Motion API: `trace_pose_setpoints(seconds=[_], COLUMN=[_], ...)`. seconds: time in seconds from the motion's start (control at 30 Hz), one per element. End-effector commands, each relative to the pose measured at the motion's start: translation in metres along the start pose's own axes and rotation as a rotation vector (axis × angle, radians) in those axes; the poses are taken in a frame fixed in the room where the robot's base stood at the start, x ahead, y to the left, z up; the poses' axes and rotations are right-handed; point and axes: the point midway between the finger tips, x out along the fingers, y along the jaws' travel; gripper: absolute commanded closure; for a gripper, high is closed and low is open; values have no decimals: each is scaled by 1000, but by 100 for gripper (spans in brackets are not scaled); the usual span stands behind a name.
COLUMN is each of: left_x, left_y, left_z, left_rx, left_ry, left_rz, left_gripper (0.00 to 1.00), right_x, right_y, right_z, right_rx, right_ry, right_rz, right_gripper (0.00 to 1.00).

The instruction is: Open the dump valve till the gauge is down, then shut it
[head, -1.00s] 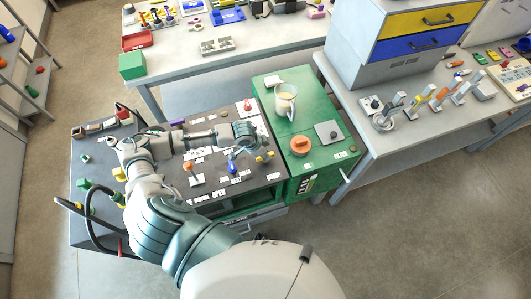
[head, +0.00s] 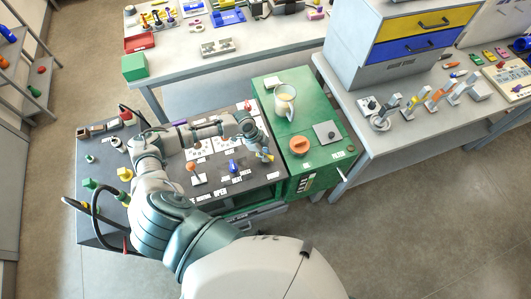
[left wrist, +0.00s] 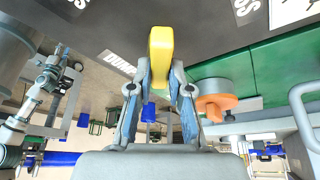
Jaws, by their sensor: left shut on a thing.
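My left gripper (head: 265,153) is at the right side of the dark cart top (head: 228,180), close to the green cabinet. In the left wrist view, the two fingers (left wrist: 160,75) are closed on a yellow handle (left wrist: 160,46). A white label reading "DUMP" (left wrist: 117,62) lies beside the handle, so I take it as the dump valve handle. In the head view the handle (head: 268,157) is a small yellow piece, partly hidden by the fingers. I cannot make out the gauge or its reading. My right gripper is out of view.
A blue handle (head: 234,167) and an orange-topped lever (head: 192,168) stand left of the gripper. Black hoses (head: 97,213) loop at the cart's left.

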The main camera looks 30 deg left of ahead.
Motion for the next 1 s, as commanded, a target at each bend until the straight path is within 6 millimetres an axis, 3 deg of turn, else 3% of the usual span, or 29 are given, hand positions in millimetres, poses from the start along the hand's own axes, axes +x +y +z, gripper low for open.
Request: trace_pose_setpoints(seconds=[0.6, 1.0], left_x=[-2, -3], left_y=[-2, -1], left_z=[-1, 0], left_rx=[520, 717], left_ry=[0, -2], left_rz=[205, 286], left_gripper=[100, 100], right_x=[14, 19], right_y=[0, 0], right_z=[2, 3], right_rx=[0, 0], right_ry=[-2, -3], right_rz=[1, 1], right_gripper=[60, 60])
